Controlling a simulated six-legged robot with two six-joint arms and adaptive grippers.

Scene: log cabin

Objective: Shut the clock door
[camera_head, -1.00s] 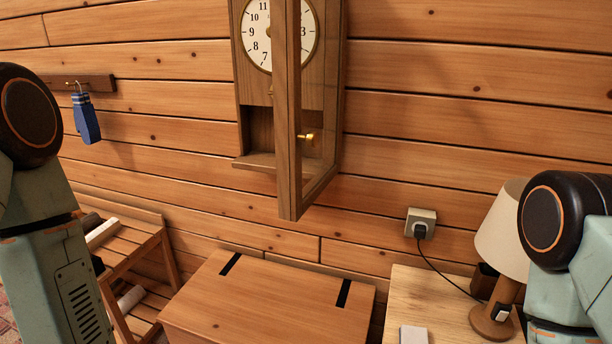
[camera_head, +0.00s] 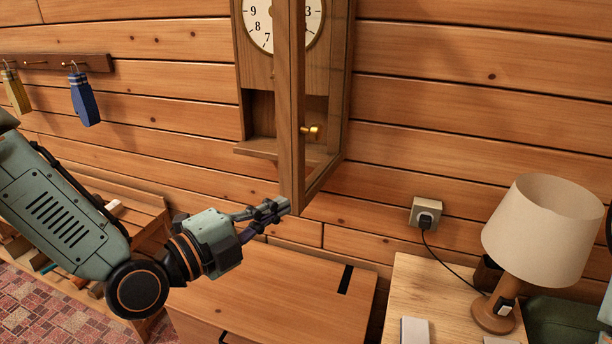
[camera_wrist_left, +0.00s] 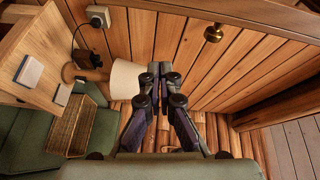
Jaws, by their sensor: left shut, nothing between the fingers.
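The wall clock (camera_head: 257,85) hangs on the log wall with its dial partly cut off at the top. Its glazed wooden door (camera_head: 291,120) stands open, swung out toward me and seen nearly edge-on. A brass knob (camera_head: 311,131) shows near the door's lower part, and a brass knob (camera_wrist_left: 213,32) shows in the left wrist view. My left gripper (camera_head: 283,207) is shut and empty, at the door's lower left corner; I cannot tell whether it touches. In the left wrist view, its fingers (camera_wrist_left: 160,75) are together. My right gripper is not in view.
A wooden chest (camera_head: 270,300) stands below the clock. To the right are a table (camera_head: 450,295) with a lamp (camera_head: 540,235) and a wall socket (camera_head: 425,213).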

